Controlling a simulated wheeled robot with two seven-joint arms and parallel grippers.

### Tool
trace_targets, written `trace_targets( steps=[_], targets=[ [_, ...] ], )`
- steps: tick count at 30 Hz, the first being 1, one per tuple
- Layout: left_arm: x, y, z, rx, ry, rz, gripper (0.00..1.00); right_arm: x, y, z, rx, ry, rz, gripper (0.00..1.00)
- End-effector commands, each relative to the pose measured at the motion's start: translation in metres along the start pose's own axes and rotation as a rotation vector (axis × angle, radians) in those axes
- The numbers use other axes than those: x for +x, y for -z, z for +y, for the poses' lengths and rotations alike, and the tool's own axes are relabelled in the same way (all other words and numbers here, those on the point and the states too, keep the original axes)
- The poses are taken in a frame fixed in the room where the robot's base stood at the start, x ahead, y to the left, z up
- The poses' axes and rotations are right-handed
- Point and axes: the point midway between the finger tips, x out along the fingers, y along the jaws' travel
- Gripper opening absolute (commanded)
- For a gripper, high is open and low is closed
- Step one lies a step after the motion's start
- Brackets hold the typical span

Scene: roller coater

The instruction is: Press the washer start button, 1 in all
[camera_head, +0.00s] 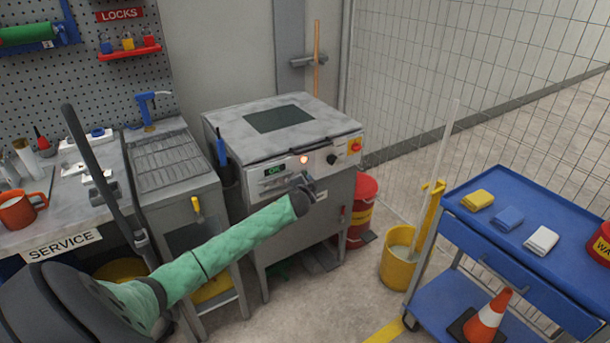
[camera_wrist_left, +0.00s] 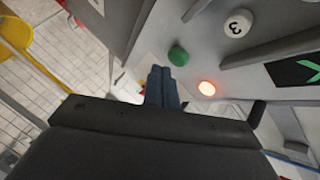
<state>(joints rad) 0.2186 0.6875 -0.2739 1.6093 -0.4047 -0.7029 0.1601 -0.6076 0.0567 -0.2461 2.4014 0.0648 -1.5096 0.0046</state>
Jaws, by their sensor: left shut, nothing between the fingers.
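The washer (camera_head: 290,130) is a grey cabinet with a sloped control panel. The panel carries a green-lit display (camera_head: 273,170) and a glowing orange lamp (camera_head: 304,160). In the left wrist view a round green button (camera_wrist_left: 178,55), apparently the start button, sits beside the glowing lamp (camera_wrist_left: 207,88). I cannot pick out this button in the head view; my gripper may hide it. My left gripper (camera_head: 312,186) is shut and empty in front of the panel. In the wrist view its fingertips (camera_wrist_left: 162,72) appear just beside the green button; I cannot tell whether they touch. My right gripper is not in view.
A dark knob (camera_head: 331,159) and a red emergency stop (camera_head: 355,145) sit at the panel's right. A service bench (camera_head: 60,220) stands left of the washer. A yellow mop bucket (camera_head: 398,270) and a blue cart (camera_head: 520,255) stand right.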

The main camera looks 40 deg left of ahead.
Motion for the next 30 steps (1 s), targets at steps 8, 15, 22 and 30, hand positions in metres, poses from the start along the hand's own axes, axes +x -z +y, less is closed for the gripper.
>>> trace_targets(
  steps=[8, 15, 22, 30],
  targets=[
    [-0.001, 0.001, 0.0, -0.001, 0.0, 0.0, 0.0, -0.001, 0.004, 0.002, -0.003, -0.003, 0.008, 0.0],
    [-0.01, 0.008, 0.007, -0.002, -0.002, 0.001, 0.0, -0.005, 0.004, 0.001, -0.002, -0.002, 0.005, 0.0],
    [-0.023, 0.018, 0.017, -0.002, -0.001, 0.0, 0.0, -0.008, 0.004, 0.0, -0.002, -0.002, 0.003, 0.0],
    [-0.035, 0.025, 0.025, -0.002, 0.0, 0.0, 0.0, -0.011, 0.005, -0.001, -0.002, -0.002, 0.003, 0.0]
  ],
)
